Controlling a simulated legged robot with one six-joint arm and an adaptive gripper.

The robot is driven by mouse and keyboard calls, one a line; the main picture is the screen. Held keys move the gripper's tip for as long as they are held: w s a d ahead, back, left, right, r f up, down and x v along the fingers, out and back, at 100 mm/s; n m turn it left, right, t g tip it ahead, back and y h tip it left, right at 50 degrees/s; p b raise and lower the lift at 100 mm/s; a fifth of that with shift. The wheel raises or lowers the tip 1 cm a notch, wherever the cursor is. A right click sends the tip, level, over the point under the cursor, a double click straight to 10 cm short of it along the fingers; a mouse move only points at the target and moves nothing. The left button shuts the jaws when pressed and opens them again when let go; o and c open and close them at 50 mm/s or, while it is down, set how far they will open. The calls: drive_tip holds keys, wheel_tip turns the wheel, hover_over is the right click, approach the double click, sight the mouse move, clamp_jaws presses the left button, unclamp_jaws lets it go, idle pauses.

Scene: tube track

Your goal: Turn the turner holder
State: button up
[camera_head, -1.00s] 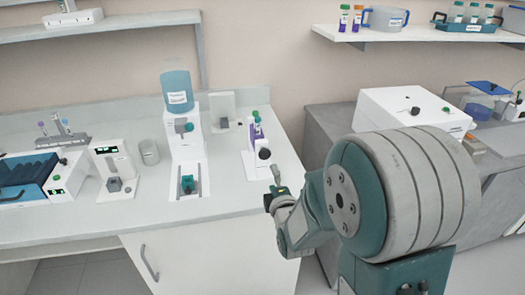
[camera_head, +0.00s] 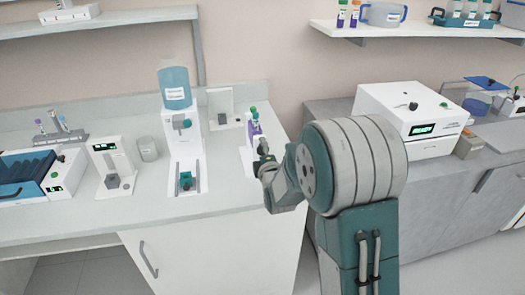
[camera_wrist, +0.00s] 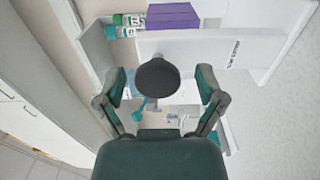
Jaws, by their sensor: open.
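The turner holder is a white stand (camera_head: 246,158) at the right end of the counter, with purple pieces (camera_head: 256,129) at its top. A round black knob (camera_wrist: 158,76) stands out from the panel. My gripper (camera_wrist: 160,90) is open, with one finger on each side of the knob and a gap on both sides. In the head view my gripper (camera_head: 264,160) is at the holder's front and hides part of it.
Left of the holder stand a dispenser with a blue bottle (camera_head: 175,88), a grey cup (camera_head: 148,149) and a white device (camera_head: 113,165). A white box with a green display (camera_head: 408,118) sits on the grey counter at right. Bare counter (camera_head: 215,205) shows in front.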

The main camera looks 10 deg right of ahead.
drive_tip(key=c, duration=1.2)
drive_tip(key=shift+o, duration=0.2)
